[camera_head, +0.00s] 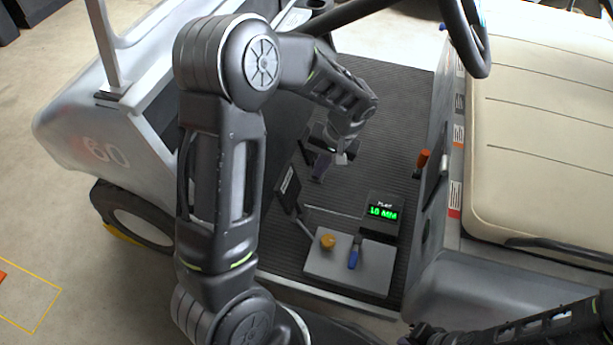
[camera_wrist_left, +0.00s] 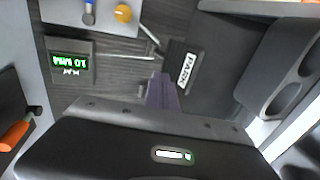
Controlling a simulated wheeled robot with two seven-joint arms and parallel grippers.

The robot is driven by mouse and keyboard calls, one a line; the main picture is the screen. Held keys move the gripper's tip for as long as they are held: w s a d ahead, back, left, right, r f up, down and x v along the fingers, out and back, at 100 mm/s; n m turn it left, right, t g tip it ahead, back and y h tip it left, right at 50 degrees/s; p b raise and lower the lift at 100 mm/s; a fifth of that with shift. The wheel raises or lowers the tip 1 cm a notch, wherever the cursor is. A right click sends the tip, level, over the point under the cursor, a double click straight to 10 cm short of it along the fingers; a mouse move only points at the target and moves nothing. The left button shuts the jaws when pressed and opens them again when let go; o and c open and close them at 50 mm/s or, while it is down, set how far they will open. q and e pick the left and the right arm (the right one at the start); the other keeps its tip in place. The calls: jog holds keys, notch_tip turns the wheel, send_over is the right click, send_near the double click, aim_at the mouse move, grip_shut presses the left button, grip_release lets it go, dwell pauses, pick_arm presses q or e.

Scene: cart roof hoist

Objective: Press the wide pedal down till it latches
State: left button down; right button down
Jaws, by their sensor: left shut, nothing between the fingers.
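The wide pedal is a dark, tilted plate (camera_head: 287,189) with a white label, rising from the cart floor in the head view. In the left wrist view the pedal (camera_wrist_left: 209,78) shows its label, which reads PARK. My left gripper (camera_head: 320,167) is shut and empty, pointing down above the floor just to the right of the pedal's upper part. Its purple-grey fingers (camera_wrist_left: 163,92) show beside the pedal's label end in the left wrist view. I cannot tell whether they touch it.
A small display (camera_head: 382,213) reads PLAY 1.0 MM. In front of it, a grey plate (camera_head: 320,271) carries an orange knob (camera_head: 328,241) and a blue-handled piece (camera_head: 354,257). A thin rod runs near the pedal. The steering wheel (camera_head: 482,62) and seat (camera_head: 540,130) flank the ribbed floor.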

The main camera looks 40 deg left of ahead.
pick_arm(q)
jog(key=b, duration=0.2)
send_near(292, 194)
notch_tip(292, 194, down, 4)
jog(key=d, duration=0.2)
jog(key=a, duration=0.1)
jog(key=a+f, duration=0.1)
jog(key=a, duration=0.1)
jog(key=shift+s, duration=0.15)
jog(key=shift+a+r, duration=0.1)
